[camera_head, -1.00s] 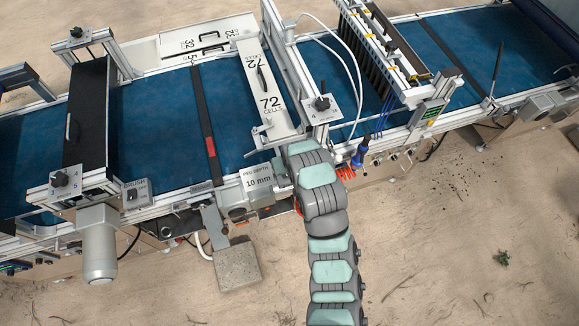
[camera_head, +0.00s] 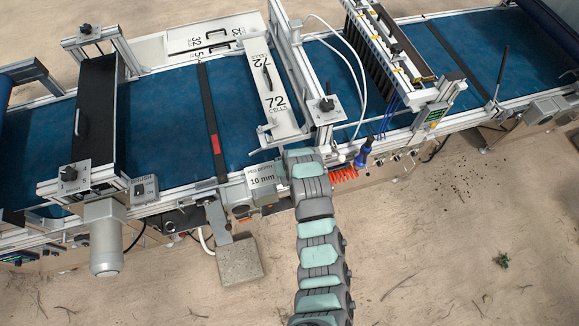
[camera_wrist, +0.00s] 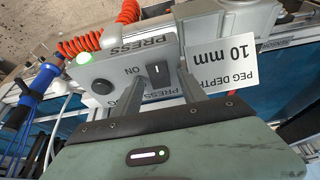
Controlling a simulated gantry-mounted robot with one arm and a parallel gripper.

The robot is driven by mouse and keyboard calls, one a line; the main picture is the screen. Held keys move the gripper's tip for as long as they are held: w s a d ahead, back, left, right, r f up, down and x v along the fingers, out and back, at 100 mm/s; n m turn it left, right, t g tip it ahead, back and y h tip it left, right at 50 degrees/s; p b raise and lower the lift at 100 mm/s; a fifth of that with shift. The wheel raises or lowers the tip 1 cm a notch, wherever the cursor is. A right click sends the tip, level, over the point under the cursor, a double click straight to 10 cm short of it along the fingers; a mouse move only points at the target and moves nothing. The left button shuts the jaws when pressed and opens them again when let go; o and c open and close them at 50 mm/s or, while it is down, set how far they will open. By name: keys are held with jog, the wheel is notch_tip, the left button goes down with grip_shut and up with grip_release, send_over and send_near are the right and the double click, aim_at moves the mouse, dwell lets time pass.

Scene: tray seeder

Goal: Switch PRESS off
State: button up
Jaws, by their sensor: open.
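In the wrist view, the grey PRESS panel (camera_wrist: 122,57) shows upside down. Its black rocker switch (camera_wrist: 158,73) has a white line mark, with the word ON beside it. Whether the fingertips touch the panel, I cannot tell. In the head view, my arm hides the panel and the gripper.
A white PEG DEPTH 10 mm plate (camera_wrist: 222,62) stands right beside the panel. An orange coiled hose (camera_wrist: 98,42) and a blue tool (camera_wrist: 36,92) hang to the left. In the head view, the blue conveyor belt (camera_head: 160,110) runs behind; open sandy ground lies in front.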

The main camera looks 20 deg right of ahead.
grip_shut()
dwell(0.5)
